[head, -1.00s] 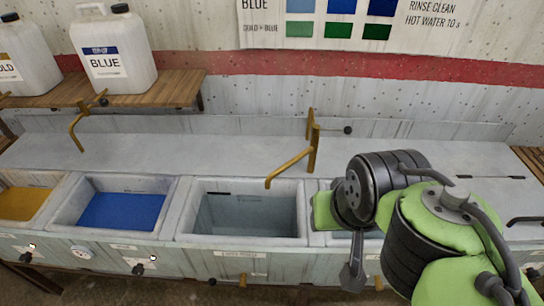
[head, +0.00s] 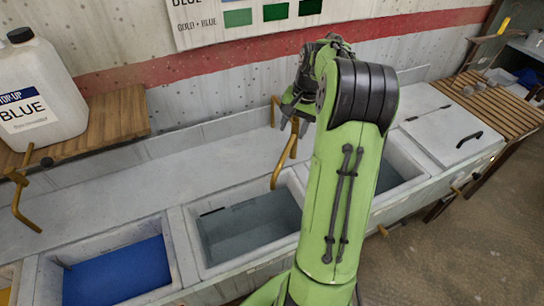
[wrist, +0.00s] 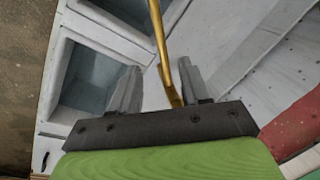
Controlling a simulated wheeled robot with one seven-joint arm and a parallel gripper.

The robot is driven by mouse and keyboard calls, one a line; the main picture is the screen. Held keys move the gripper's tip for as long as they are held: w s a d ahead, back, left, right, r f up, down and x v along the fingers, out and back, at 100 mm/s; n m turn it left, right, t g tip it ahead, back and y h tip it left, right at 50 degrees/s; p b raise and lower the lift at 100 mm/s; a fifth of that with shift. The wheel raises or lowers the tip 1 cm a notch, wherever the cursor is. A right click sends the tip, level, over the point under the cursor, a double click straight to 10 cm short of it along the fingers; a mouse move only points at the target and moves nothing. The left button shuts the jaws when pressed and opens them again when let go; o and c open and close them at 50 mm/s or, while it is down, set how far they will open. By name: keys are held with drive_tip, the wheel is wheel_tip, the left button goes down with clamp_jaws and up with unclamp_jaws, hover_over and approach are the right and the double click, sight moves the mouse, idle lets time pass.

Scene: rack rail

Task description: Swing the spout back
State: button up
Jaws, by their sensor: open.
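The brass spout (head: 284,160) stands at the back of the sink bench. Its lower arm slants forward and down, with its end near the back right corner of the grey-water basin (head: 205,268). My gripper (head: 291,112) is at the upper part of the spout. In the wrist view the spout (wrist: 160,48) runs between the two spread fingers of my gripper (wrist: 158,82). The fingers are open, one on each side of it. I cannot tell whether either finger touches it. My arm hides part of the bench behind it.
A blue-dye basin (head: 118,272) lies left, with another brass spout (head: 20,200) above it. A BLUE jug (head: 38,92) stands on a wooden shelf (head: 112,112). A lidded section (head: 450,132) and slatted wooden rack (head: 490,105) are right. Open floor (head: 440,245) lies front right.

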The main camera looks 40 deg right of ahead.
sight(282, 160)
drive_tip(key=f, duration=0.4)
drive_tip(key=w+a+f+b, duration=0.1)
drive_tip(key=f, duration=0.4)
drive_tip(key=w+f+b, duration=0.1)
drive_tip(key=f, duration=0.4)
drive_tip(key=shift+w+a+f, duration=0.1)
drive_tip(key=shift+w+a, duration=0.05)
drive_tip(key=shift+w, duration=0.05)
clamp_jaws()
